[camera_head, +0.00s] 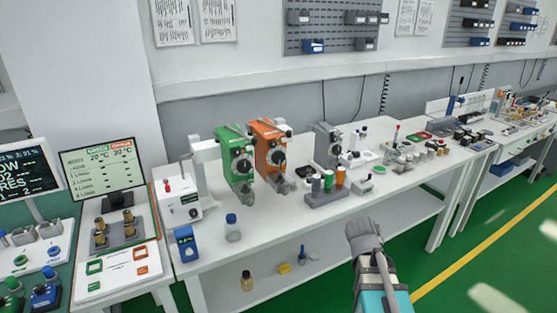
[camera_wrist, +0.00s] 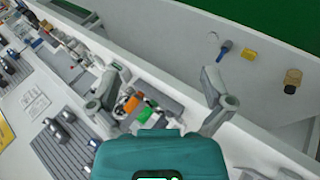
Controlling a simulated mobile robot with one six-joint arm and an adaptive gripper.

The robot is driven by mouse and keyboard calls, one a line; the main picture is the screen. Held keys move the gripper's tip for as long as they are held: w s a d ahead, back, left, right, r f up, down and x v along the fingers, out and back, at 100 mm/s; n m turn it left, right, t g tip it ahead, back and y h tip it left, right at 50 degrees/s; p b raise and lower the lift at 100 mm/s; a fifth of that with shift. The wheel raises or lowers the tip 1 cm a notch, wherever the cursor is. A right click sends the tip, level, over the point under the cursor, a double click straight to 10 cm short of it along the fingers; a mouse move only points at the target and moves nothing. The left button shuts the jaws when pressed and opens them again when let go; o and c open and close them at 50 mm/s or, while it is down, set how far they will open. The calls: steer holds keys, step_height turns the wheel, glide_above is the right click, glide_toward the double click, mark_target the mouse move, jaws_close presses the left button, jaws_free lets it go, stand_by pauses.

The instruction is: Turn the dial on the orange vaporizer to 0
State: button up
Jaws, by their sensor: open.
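The orange vaporizer (camera_head: 270,149) stands upright at the back of the white bench in the head view, with a dark round dial (camera_head: 277,157) on its front. The dial's markings are too small to read. A green vaporizer (camera_head: 237,152) stands close on its left, and a grey one (camera_head: 324,145) farther right. My arm reaches in at the lower right of the head view, in front of the bench and well apart from the orange vaporizer. In the wrist view my gripper (camera_wrist: 160,92) has its two fingers spread wide with nothing held between them.
A grey rack (camera_head: 327,197) with coloured bottles stands before the vaporizers. A blue-capped bottle (camera_head: 233,232) and a blue device (camera_head: 185,243) are near the bench's front left. Small items lie on the lower shelf (camera_head: 315,262). Green floor is clear at right.

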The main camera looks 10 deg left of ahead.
steer(key=w+a+r+n+t+y, duration=0.1)
steer(key=w+a+r+n+t, duration=0.5)
steer(key=w+r+n+t, duration=0.6)
steer(key=n+g+y, duration=0.3)
steer(key=n+y, duration=1)
steer(key=n, duration=1.1)
glide_toward(280, 158)
steer(key=s+d, duration=0.3)
steer(key=shift+a+r+n+g, duration=0.15)
steer(key=shift+a+n+g, duration=0.3)
steer(key=shift+n, duration=0.15)
steer(key=shift+w+a, duration=0.1)
steer(key=x, duration=1.2)
steer(key=shift+w+r, duration=0.1)
steer(key=shift+w, duration=0.05)
steer(key=shift+w+a, duration=0.35)
steer(key=shift+w, duration=0.2)
